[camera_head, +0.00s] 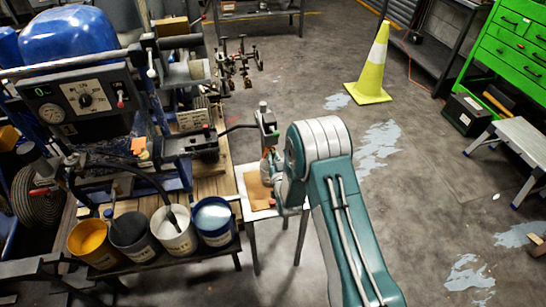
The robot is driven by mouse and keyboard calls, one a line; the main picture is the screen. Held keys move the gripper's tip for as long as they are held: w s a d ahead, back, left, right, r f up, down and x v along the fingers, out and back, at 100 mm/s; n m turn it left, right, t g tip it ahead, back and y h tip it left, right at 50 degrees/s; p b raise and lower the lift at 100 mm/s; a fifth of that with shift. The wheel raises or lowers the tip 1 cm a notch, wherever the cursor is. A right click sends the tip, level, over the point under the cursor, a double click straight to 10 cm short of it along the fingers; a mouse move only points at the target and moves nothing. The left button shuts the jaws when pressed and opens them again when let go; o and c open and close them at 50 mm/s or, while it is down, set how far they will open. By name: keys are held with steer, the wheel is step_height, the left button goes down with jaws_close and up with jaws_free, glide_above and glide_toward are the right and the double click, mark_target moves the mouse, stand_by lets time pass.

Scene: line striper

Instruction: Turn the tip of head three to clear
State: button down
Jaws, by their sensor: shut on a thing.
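The line striper (85,95) stands at the left with a blue tank and a gauge panel. A grey spray head (267,121) is held out on a dark curved bar at its right side. Other small spray heads (238,65) sit farther back on a rack. My gripper (268,165) is just below the near grey head, partly hidden by my teal wrist. It appears shut on the tip at that head's lower end. The tip itself is too small and covered to show which way it points. No head number is readable.
Several open paint buckets, one of them yellow (90,240), stand on a low shelf in front. A small white table (252,190) is below my gripper. A yellow-green cone (374,70), green tool cabinet (512,45) and step stool (515,145) stand right. Floor between is clear.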

steer(key=shift+n, duration=0.8)
steer(key=c, duration=0.6)
jaws_free()
steer(key=shift+c, duration=0.2)
steer(key=o, duration=0.6)
steer(key=shift+c, duration=0.2)
steer(key=v, duration=0.7)
